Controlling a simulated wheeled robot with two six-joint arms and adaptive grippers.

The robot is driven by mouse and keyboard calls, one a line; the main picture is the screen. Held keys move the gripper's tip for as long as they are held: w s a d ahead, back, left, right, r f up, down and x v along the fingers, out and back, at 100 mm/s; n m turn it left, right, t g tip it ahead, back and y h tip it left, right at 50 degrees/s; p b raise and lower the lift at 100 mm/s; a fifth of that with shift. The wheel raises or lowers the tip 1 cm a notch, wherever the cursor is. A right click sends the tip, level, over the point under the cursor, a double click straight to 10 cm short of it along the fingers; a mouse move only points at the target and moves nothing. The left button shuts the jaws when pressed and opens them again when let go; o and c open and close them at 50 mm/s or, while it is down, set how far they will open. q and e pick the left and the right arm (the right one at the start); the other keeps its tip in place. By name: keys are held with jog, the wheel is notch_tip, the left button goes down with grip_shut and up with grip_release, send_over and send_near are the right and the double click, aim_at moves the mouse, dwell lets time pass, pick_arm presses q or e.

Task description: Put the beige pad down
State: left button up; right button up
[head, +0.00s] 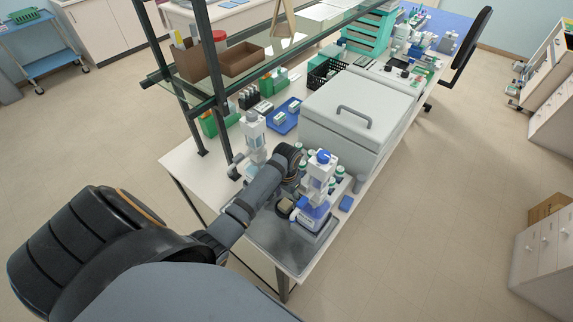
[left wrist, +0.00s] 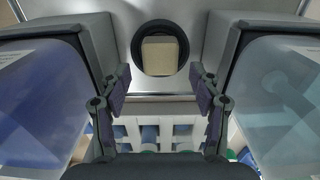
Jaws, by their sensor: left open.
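The beige pad (head: 286,204) is a small square block beside a blue-and-white bottle-like device on the metal tray (head: 272,240). In the left wrist view the pad (left wrist: 160,56) sits at a dark round ring in a grey metal surface, centred ahead of my fingers. My left gripper (left wrist: 160,92) is open, with one finger on each side and nothing between the tips. The pad appears beyond the fingertips and apart from them. In the head view my left arm partly hides the tray, and the fingers are hard to make out. My right gripper is not in view.
A blue-capped dispenser (head: 316,185) stands close right of my left gripper; another pale dispenser (head: 253,135) stands behind. Clear-walled containers flank the fingers in the wrist view, with a white rack (left wrist: 160,132) below. A grey lidded box (head: 358,115) and glass shelf stand behind.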

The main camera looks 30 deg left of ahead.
aim_at(286, 203)
pick_arm(q)
notch_tip(286, 203, up, 10)
jog(key=b, duration=0.1)
jog(key=shift+b, duration=0.3)
jog(key=shift+f, duration=0.1)
